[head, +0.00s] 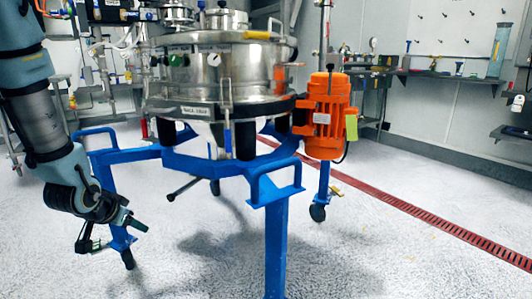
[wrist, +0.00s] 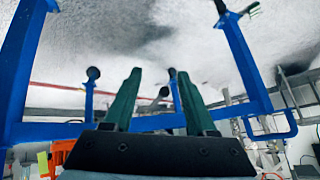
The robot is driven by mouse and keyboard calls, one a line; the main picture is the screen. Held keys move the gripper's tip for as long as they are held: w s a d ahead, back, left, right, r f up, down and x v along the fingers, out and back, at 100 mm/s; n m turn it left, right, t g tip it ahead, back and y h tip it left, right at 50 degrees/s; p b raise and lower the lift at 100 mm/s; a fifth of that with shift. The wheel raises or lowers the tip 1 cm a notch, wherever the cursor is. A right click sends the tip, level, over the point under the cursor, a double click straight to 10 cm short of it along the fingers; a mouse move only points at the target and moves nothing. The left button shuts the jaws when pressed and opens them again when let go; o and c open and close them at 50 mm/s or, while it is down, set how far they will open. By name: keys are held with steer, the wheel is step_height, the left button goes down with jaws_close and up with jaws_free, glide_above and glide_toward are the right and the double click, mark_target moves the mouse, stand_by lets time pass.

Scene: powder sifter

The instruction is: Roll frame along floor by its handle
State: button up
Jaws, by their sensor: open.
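The blue frame (head: 277,245) stands on legs with casters and carries a steel sifter (head: 215,75). It has a right front handle (head: 277,165) and a left handle (head: 97,132), both blue loops on top of its corners. My gripper (head: 136,222) is at the lower left, below the left handle and apart from it, overlapping the left leg in the picture. In the wrist view my gripper's two green fingers (wrist: 158,98) are spread, with nothing held between them. Blue frame legs (wrist: 28,65) show there on both sides, with the floor at the top.
An orange motor (head: 328,115) hangs at the frame's right. A red floor grate (head: 420,222) runs diagonally along the right. Benches with fittings (head: 400,75) line the back wall. The pale floor (head: 390,265) is open at the front right.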

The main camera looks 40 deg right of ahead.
steer(key=s+d+r+m+h+p, duration=0.2)
steer(key=d+r+m+h+p, duration=0.2)
steer(key=d, duration=0.5)
steer(key=m+g+h+p, duration=0.6)
steer(key=g+h+p, duration=0.1)
steer(key=h+p, duration=0.15)
glide_toward(275, 166)
steer(key=w+f, duration=0.1)
steer(key=shift+h, duration=0.45)
steer(key=d, duration=0.7)
steer(key=d+p, duration=0.1)
steer(key=d, duration=0.2)
steer(key=shift+s+d+f, duration=0.2)
steer(key=shift+d+f, duration=0.1)
steer(key=shift+d, duration=0.1)
steer(key=c, duration=0.9)
jaws_close()
steer(key=shift+w+r, duration=0.1)
steer(key=shift+w, duration=0.05)
